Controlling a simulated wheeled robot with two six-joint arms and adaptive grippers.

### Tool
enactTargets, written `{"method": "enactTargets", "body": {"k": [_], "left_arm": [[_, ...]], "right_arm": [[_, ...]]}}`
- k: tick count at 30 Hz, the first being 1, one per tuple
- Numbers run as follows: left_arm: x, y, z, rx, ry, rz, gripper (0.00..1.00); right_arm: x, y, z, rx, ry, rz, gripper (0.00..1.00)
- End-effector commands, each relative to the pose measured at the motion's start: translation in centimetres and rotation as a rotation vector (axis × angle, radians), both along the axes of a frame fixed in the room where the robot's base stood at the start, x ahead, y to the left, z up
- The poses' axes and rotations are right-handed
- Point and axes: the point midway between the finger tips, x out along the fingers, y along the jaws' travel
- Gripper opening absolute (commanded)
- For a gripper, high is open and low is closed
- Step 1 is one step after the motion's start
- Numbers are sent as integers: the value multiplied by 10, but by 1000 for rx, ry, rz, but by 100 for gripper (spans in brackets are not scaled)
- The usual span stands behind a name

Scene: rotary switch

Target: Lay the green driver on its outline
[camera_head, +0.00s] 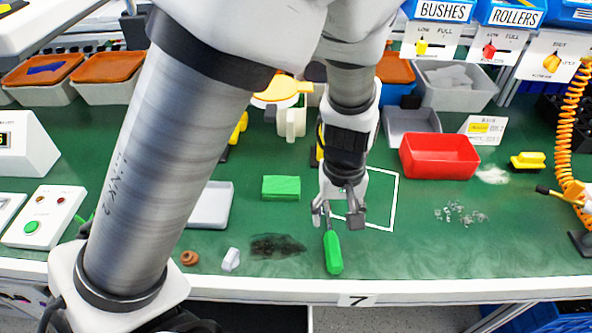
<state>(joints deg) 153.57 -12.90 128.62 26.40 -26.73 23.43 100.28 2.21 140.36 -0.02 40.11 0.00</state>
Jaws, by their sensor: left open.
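The green driver (333,253) lies on the green bench top close to the front edge, its thick handle toward me and its thin shaft pointing away. My left gripper (339,219) is over the driver's shaft end, fingers apart and pointing down, one on each side of the shaft. I cannot tell whether they touch it. A white rectangular outline (397,203) is marked on the bench just right of and behind the gripper. My gripper and wrist hide its left part. My right gripper is not in view.
A red bin (439,157) stands behind and right of the outline. Metal bits (461,214) lie farther right. A green block (281,187), a dark smudge (277,246) and a grey tray (211,205) are to the left.

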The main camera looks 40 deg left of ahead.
Motion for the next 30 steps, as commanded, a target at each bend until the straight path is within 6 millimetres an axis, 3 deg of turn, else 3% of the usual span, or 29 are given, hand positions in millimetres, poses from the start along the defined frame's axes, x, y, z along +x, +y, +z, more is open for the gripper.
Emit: {"method": "enactTargets", "body": {"k": [15, 23, 28, 30], "left_arm": [[-6, -1, -76, 0, 3, 0, 62], [-6, -1, -78, 0, 1, -1, 62], [-6, -1, -78, 0, 1, 0, 6], [-6, -1, -78, 0, 1, 0, 0]], "right_arm": [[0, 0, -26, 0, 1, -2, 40], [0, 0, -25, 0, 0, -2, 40], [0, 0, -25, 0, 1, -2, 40], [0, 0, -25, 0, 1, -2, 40]]}}
